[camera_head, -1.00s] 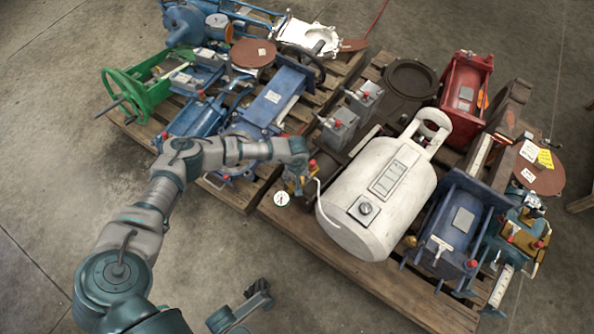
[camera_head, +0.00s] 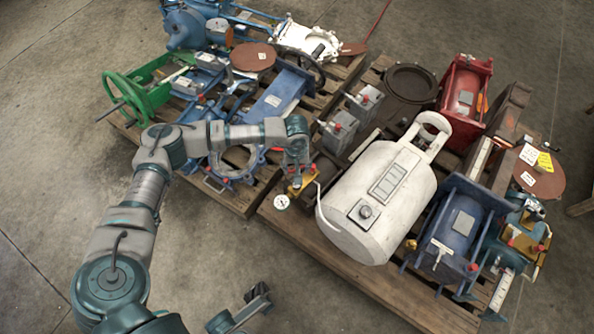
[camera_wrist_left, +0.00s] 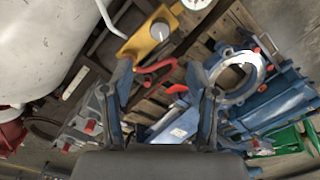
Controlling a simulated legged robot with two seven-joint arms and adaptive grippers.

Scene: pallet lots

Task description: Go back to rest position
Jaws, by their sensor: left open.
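My left gripper (camera_head: 296,182) hangs at the front left corner of the right pallet, pointing down. In the left wrist view its two fingers (camera_wrist_left: 162,78) are spread apart with nothing held between them. A yellow fitting (camera_head: 301,187) with a round white dial gauge (camera_head: 282,202) sits close by the fingers in the head view. In the left wrist view the yellow fitting (camera_wrist_left: 150,40) lies beyond the fingertips, with a red handle (camera_wrist_left: 156,68) near the gap. I cannot tell whether a finger touches it.
A large white tank (camera_head: 385,195) lies right of my gripper. Grey boxes (camera_head: 340,130) stand behind it. Blue machinery (camera_head: 270,100) and a green handwheel frame (camera_head: 140,92) fill the left pallet. Bare concrete floor (camera_head: 60,190) lies to the left.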

